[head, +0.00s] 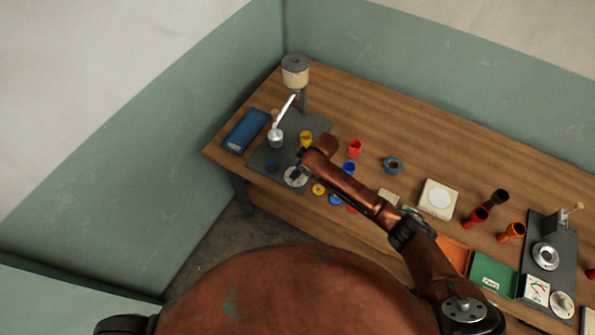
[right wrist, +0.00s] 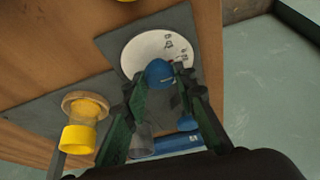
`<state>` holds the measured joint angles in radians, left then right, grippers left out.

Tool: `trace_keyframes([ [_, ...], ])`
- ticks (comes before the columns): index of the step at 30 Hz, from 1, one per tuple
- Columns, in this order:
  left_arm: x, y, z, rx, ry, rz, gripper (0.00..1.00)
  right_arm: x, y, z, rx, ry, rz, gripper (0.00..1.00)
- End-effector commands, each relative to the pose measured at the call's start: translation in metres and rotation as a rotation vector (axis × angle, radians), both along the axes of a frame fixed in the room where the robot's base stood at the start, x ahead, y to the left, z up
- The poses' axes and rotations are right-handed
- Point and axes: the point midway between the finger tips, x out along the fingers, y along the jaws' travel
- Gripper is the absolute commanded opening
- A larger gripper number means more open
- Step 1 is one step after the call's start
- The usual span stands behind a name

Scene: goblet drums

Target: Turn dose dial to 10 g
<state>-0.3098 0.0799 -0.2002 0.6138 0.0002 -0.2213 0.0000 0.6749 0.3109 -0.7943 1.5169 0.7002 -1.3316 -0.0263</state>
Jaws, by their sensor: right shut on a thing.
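The dose dial (head: 293,180) is a white disc with dark markings at the front of a grey plate (head: 262,155). My right arm partly covers it in the head view. In the right wrist view the dial face (right wrist: 143,50) shows with marks along its right side, too small to read. A round blue knob (right wrist: 159,73) stands in front of the face. My right gripper (right wrist: 163,82) is shut on this knob, a dark green finger on each side. In the head view my right gripper (head: 299,172) is over the dial. My left gripper is out of view.
A dispenser with a cream canister (head: 295,76) stands behind the plate, a blue case (head: 245,131) left of it. A yellow drum (head: 305,138), red drum (head: 355,149) and blue drum (head: 349,168) stand close to my right arm. Trays and another grey plate (head: 549,248) lie right.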

Motion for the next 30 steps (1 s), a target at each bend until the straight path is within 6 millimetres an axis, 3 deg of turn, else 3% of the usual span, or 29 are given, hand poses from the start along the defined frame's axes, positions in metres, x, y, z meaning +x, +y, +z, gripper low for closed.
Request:
trace_keyframes([
  [14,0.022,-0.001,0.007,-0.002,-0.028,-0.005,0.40,0.002,0.000,0.002,0.002,-0.003,0.085,0.01],
  [22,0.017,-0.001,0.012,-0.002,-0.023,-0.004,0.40,0.004,0.000,0.002,0.001,-0.004,0.291,0.01],
  [30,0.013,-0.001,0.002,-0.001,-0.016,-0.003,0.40,0.006,0.000,0.000,0.002,-0.004,0.531,0.01],
])
